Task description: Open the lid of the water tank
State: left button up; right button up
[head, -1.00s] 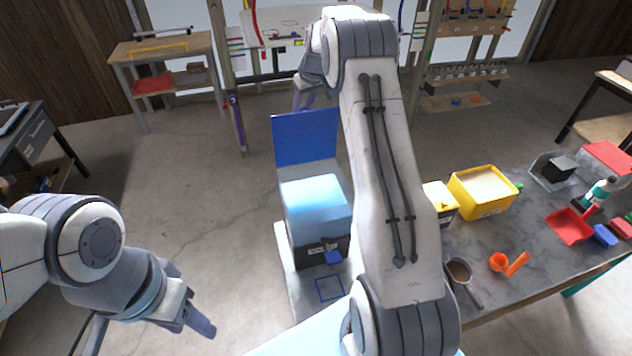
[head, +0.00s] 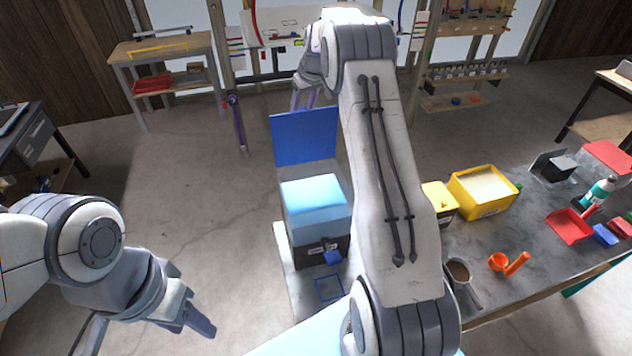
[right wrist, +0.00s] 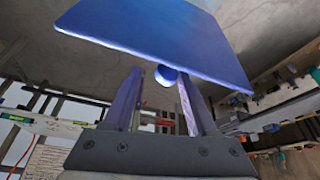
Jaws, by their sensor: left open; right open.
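The water tank (head: 318,222) is a box with a light blue top and a dark front, in the middle of the head view. Its flat blue lid (head: 305,137) stands raised, about upright, at the tank's back edge. In the right wrist view the lid (right wrist: 165,35) fills the top, with a round blue knob (right wrist: 166,76) on it. My right gripper (head: 303,98) is open behind the lid's upper edge, partly hidden by my arm. Its fingers (right wrist: 160,95) stand on either side of the knob, with gaps visible. My left gripper (head: 195,312) is open and empty, low at left, away from the tank.
A grey worktop (head: 510,285) at right holds a yellow bin (head: 483,205), a red scoop (head: 569,226), an orange cup (head: 498,262) and other items. A wooden table (head: 160,48) stands at back left. The floor left of the tank is clear.

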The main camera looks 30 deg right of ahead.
notch_tip(320, 180, up, 8)
dwell(0.7)
dwell(0.3)
jog(key=s+a+f+n+g+b, duration=0.1)
jog(key=s+a+f+b, duration=0.2)
jog(key=a, duration=0.5)
jog(key=s+a+f+n+y+b, duration=0.1)
jog(key=s+a+b, duration=0.2)
jog(key=s+a, duration=0.35)
jog(key=s+a+f+n+g+b, duration=0.1)
jog(key=s+a+f+b, duration=0.15)
jog(key=a, duration=0.75)
jog(key=s+a+f+n+g+b, duration=0.1)
jog(key=s+a+f+b, duration=0.2)
jog(key=s+a, duration=0.3)
jog(key=s+a+f+n+b, duration=0.1)
jog(key=s+a+f+b, duration=0.2)
jog(key=s, duration=0.6)
jog(key=s+f+b, duration=0.2)
jog(key=s+f, duration=0.3)
jog(key=s, duration=0.4)
jog(key=s+f+n+g+b, duration=0.1)
jog(key=s+f+b, duration=0.2)
jog(key=s, duration=0.7)
notch_tip(320, 180, down, 3)
jog(key=shift+s+d+r+n, duration=0.1)
jog(key=shift+s+d+n, duration=0.1)
jog(key=shift+d+n, duration=0.1)
